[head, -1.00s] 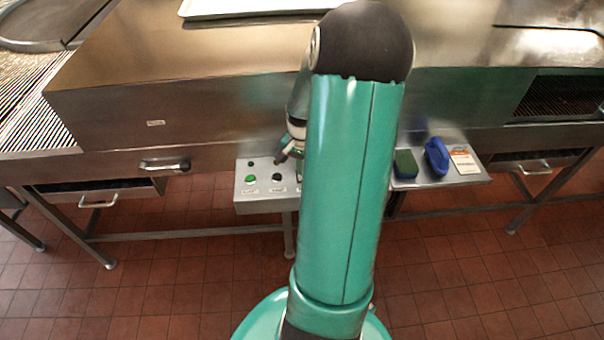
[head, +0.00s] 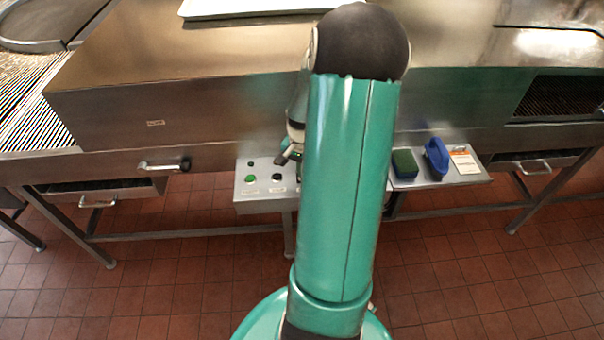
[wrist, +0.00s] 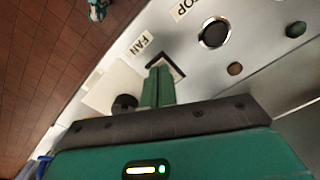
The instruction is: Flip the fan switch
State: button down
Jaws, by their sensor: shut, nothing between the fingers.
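The control panel (head: 263,204) is a grey box under the front edge of the steel machine. In the wrist view, the FAN label (wrist: 141,44) sits beside a dark rectangular switch (wrist: 172,68), the fan switch. My gripper (wrist: 158,72) is shut and empty, its green fingertips over the switch and hiding part of it. I cannot tell whether they touch it or which way it is set. In the head view, my gripper (head: 283,158) is small above the panel, and my arm hides the panel's right part.
A side shelf (head: 436,181) holds a green sponge (head: 405,164), a blue brush (head: 436,158) and a card (head: 464,162).

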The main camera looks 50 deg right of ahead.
jog(key=shift+f, duration=0.3)
jog(key=shift+r, duration=3.5)
